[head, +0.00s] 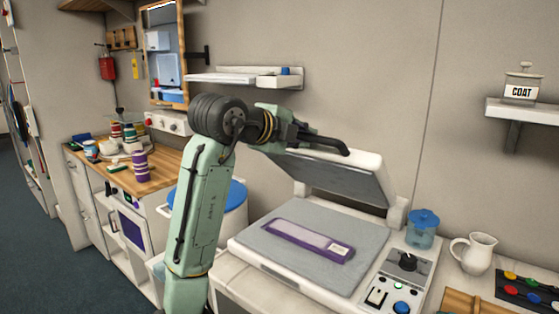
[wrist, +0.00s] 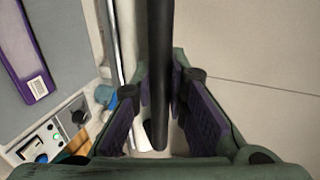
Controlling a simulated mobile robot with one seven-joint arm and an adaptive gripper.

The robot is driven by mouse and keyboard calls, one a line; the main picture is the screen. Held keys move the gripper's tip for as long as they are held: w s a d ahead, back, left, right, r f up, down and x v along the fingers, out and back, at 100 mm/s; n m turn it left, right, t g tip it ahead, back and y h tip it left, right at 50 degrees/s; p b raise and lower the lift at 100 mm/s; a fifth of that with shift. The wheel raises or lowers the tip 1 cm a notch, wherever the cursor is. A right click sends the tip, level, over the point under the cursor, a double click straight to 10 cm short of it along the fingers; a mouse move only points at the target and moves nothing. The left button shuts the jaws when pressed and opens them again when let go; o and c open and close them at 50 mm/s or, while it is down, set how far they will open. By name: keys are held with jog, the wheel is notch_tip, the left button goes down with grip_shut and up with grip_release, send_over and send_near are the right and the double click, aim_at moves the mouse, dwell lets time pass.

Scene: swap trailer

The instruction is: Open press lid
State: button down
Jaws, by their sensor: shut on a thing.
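The press lid (head: 335,175) stands raised and tilted above the press base (head: 255,240) in the head view, hinged at the right rear. A black handle bar (head: 325,143) runs along the lid's upper front edge. My gripper (head: 288,130) is at this handle, above the lid. In the wrist view the black handle (wrist: 160,65) passes between the two purple-padded fingers of my gripper (wrist: 162,100), which are shut on it. A purple strip with a white label (head: 310,240) lies on the grey press bed and also shows in the wrist view (wrist: 28,50).
A control panel (head: 398,280), a blue-lidded jar (head: 422,230) and a white pitcher (head: 473,253) are right of the press. A wall shelf (head: 235,77) is behind my arm. A blue-lidded bin (head: 236,197) stands left of the press.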

jog(key=w+d+r+g+y, duration=0.1)
jog(key=w+d+r, duration=0.5)
jog(key=w+r, duration=0.2)
jog(key=shift+w+r+p, duration=0.2)
jog(key=shift+p, duration=0.1)
jog(key=c, duration=1.6)
grip_release()
jog(key=shift+o, duration=0.2)
jog(key=v, duration=1.2)
